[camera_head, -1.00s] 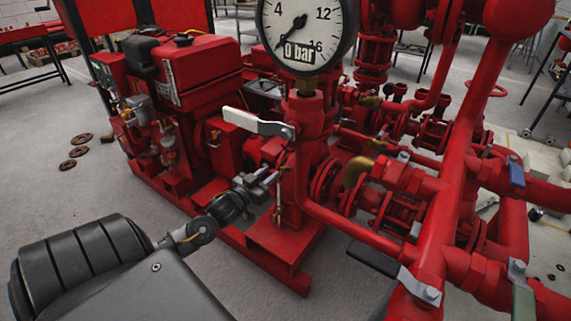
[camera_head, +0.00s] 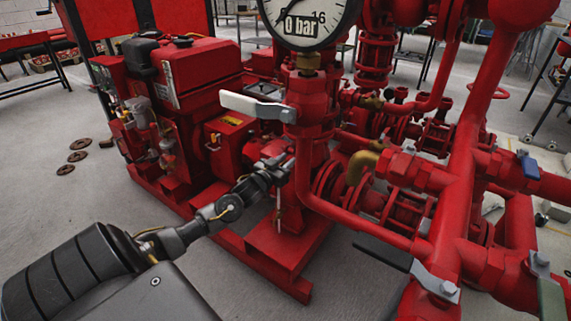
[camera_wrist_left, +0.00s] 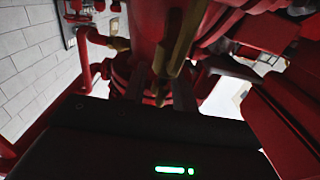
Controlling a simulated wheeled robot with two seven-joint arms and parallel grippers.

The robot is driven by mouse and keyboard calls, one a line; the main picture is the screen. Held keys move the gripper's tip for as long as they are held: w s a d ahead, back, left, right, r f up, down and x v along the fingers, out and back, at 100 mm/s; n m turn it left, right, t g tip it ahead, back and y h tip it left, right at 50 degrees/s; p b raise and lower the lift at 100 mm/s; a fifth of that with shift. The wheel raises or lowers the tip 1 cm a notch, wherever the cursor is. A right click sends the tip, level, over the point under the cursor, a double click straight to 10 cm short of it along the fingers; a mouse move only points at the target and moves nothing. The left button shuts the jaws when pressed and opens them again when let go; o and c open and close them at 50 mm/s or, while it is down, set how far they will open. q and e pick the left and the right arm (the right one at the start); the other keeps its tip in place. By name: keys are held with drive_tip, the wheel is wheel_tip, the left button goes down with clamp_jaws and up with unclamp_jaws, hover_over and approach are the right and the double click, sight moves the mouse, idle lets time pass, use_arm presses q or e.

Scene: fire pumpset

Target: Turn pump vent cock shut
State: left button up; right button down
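My left gripper (camera_head: 277,167) reaches in from the left, its tip close against the left side of the red vertical pump pipe (camera_head: 312,125). In the left wrist view, a brass-coloured lever-like piece (camera_wrist_left: 182,42) stands ahead of the dark gripper body (camera_wrist_left: 140,140). My right gripper is not in view.
The red engine (camera_head: 190,75) stands behind. Red pipes and a black-handled lever (camera_head: 383,250) crowd the right.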

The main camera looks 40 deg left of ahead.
use_arm(q)
drive_tip(key=shift+w, duration=0.2)
clamp_jaws()
drive_tip(key=shift+a, duration=0.1)
